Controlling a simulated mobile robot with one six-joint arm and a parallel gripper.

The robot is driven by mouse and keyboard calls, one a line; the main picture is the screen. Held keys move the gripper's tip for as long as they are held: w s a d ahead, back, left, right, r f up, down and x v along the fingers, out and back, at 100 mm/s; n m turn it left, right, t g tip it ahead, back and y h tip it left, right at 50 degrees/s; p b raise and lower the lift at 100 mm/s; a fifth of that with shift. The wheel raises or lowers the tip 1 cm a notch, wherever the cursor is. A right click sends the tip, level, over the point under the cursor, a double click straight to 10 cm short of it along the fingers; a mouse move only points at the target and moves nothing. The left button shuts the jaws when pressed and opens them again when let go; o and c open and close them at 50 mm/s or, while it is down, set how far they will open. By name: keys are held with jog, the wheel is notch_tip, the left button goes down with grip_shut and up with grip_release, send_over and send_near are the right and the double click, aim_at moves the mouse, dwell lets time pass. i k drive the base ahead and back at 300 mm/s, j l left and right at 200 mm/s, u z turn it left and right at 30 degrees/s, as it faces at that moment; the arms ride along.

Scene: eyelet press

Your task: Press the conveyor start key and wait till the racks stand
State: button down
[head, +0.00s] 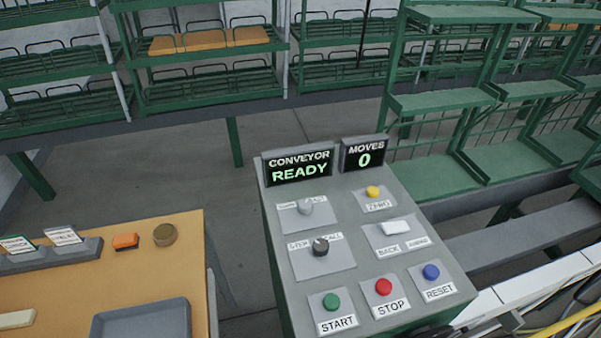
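The grey control panel (355,233) stands at the lower middle of the head view. The green START key (331,301) is at its front left corner, with a white START label below it. The red STOP key (383,287) and the blue RESET key (431,272) are to its right. The conveyor display (298,167) reads READY in green. The moves display (363,155) reads 0. Green racks (208,60) with wire shelves stand behind on the left, one with orange-brown pieces on a shelf. More green racks (445,103) stand at the right. My gripper is not in view.
The panel also has a yellow key (372,192), a white switch (396,228) and two knobs. Yellow cables lie at lower right.

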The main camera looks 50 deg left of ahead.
aim_at(332, 302)
jog(key=l+u, duration=0.1)
jog(key=u, duration=0.35)
jog(key=k+u, duration=0.15)
jog(key=u, duration=0.75)
jog(key=k+u, duration=0.15)
jog(key=u, duration=0.75)
jog(key=k, duration=0.05)
